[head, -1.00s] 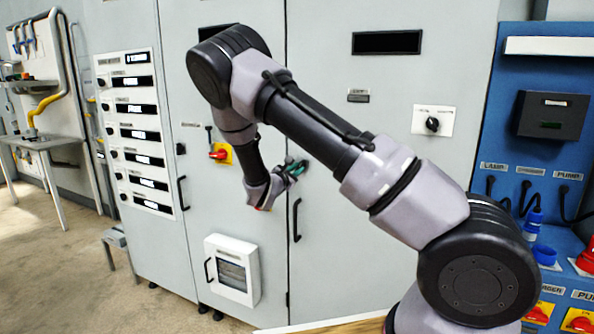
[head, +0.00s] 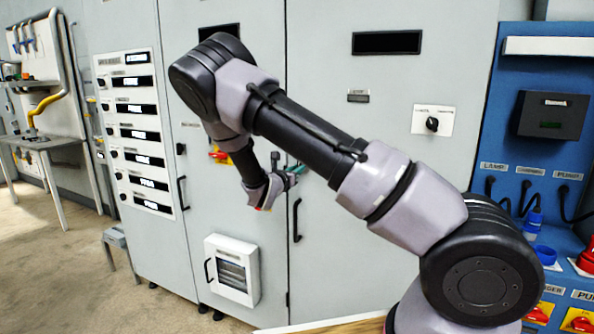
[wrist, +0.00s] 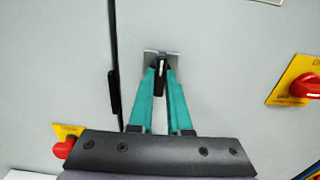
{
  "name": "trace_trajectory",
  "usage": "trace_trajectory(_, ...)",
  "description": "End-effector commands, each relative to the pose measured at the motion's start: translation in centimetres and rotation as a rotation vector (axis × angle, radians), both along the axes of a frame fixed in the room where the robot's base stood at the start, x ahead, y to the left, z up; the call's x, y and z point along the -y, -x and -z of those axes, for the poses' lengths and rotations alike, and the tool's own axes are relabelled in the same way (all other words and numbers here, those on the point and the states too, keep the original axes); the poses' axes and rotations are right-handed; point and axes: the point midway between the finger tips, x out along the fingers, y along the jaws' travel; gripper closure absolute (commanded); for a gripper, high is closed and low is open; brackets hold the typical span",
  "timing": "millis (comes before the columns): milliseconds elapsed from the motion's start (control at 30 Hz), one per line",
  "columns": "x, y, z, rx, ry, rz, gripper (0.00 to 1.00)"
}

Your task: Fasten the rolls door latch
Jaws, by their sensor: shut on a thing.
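The latch (wrist: 161,68) is a small black handle on a silver plate, set in a pale grey cabinet door. In the wrist view the handle runs upright, beside the dark door seam. My gripper (wrist: 160,83) has its two teal fingers closed on either side of the handle, shut on it. In the head view my gripper (head: 292,171) is at the cabinet front near the seam, and the latch is mostly hidden there by the fingers and wrist. The door face looks flush with its neighbour.
A black door handle (head: 297,220) is below my gripper. A red switch on a yellow plate (head: 219,155) is partly behind my arm. A white box (head: 232,268) sits low on the left door. A blue panel (head: 553,70) with plugs stands at the right.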

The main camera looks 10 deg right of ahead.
Motion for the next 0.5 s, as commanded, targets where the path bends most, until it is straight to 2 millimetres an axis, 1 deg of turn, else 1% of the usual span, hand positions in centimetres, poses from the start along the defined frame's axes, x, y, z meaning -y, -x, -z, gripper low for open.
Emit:
trace_trajectory(400,0.01,0.03,0.08,-0.006,0.006,0.000,1.00)
trace_trajectory(433,0.01,0.03,0.08,-0.006,0.006,0.000,0.76)
trace_trajectory(500,0.00,0.03,0.07,-0.006,0.006,0.000,0.54)
